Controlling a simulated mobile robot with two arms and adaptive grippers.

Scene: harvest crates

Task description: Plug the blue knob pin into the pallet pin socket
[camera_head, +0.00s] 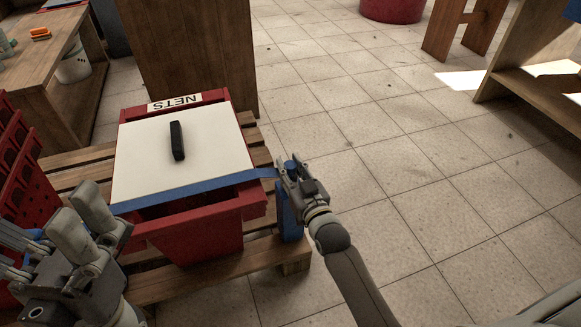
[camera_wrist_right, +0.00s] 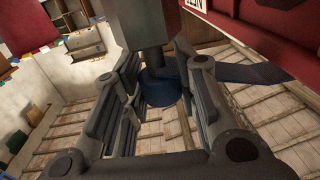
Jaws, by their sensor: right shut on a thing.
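My right gripper (camera_head: 291,173) is shut on the blue knob pin (camera_head: 291,164), at the right side of the red crate. In the right wrist view the pin shows as a blue round piece (camera_wrist_right: 168,98) between the two fingers. A blue post (camera_head: 288,217) stands at the pallet's right corner, directly below the right gripper; it looks like the pallet pin socket. Its top opening is hidden by the gripper, so I cannot tell whether pin and socket touch. My left gripper (camera_head: 92,232) is at the lower left, away from the pin; its jaw opening is unclear.
A blue strap (camera_head: 195,191) runs across the front of the white lid (camera_head: 141,160) to the right gripper. The red crate (camera_head: 200,235) labelled NETS sits on a wooden pallet (camera_head: 185,285). Red crates (camera_head: 15,175) stand at the left. The tiled floor at the right is clear.

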